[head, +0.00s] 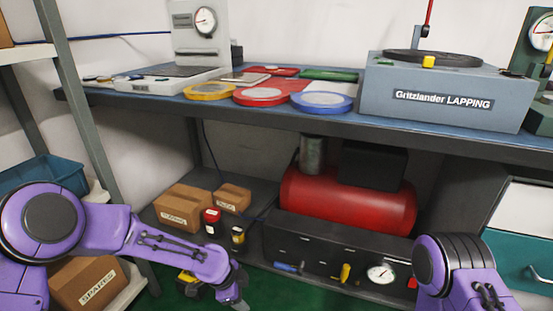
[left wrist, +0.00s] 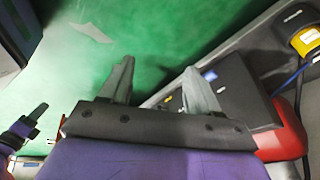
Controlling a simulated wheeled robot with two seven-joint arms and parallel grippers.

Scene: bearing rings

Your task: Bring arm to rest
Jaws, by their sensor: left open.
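My left arm comes in from the left in the head view, and its gripper (head: 236,297) hangs low over the green floor near the bottom edge, in front of the lower shelf. In the left wrist view my left gripper (left wrist: 160,85) shows two grey fingers spread apart, with nothing between them. My right arm (head: 455,270) shows at the lower right of the head view. Its gripper is hidden below the frame. A small purple and dark part stands at the lower left of the left wrist view; I cannot tell which part it is.
The workbench (head: 440,128) holds yellow, red and blue rings, a gauge stand (head: 200,30) and a grey lapping machine (head: 445,95). Below are cartons (head: 184,207), a red tank (head: 345,205) and a dark tool panel (head: 330,255). A shelf rack post (head: 75,95) stands at left.

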